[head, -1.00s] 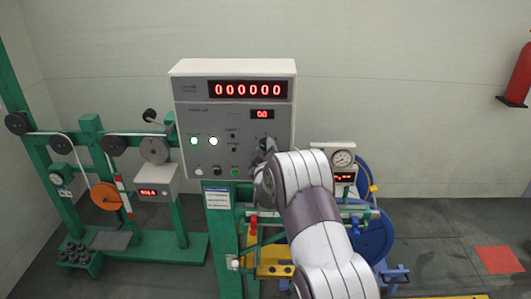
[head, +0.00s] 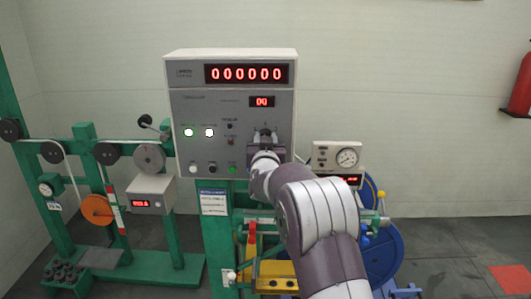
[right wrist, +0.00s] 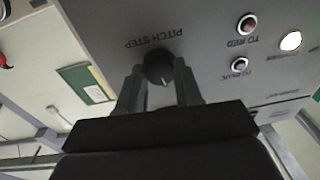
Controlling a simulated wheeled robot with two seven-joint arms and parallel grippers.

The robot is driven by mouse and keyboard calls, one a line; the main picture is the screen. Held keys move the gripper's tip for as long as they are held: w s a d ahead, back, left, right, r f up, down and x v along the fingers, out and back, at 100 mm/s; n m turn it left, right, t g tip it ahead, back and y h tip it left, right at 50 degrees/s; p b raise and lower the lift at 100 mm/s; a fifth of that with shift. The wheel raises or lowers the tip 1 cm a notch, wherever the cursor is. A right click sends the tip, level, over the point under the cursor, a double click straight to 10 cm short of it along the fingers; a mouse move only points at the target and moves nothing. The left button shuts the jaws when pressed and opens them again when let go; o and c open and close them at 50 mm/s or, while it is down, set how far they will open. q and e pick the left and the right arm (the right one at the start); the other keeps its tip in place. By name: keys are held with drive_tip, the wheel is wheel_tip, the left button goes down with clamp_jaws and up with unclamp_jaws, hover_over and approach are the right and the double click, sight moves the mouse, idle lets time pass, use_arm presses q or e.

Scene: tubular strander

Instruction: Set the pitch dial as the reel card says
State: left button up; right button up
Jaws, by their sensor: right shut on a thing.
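The pitch dial is a black round knob (right wrist: 160,66) with a pale pointer line, under the upside-down label "PITCH STEP" in the right wrist view. My right gripper (right wrist: 160,82) has a finger on each side of the knob and is shut on it. In the head view my right gripper (head: 265,137) is at the right part of the grey control panel (head: 205,110), and the wrist covers much of the dial. The small red display (head: 262,101) above appears to read 00. A white card with a blue heading (head: 213,202) hangs below the panel; its text is too small to read. My left gripper is not seen.
A long red display (head: 246,74) of zeros tops the panel. Buttons and lit lamps (head: 209,132) sit left of my gripper. A gauge box (head: 336,156) and blue reel (head: 380,245) stand to the right. Green frames with pulleys (head: 149,157) stand left.

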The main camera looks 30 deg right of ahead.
drive_tip(key=shift+f+m+b, duration=0.4)
drive_tip(key=shift+m+b, duration=0.35)
drive_tip(key=shift+m, duration=0.15)
drive_tip(key=o, duration=1)
drive_tip(key=shift+o, duration=0.2)
drive_tip(key=shift+r, duration=0.2)
drive_tip(key=b+v, duration=0.3)
drive_tip(key=v, duration=0.9)
drive_tip(key=shift+s+a, duration=0.25)
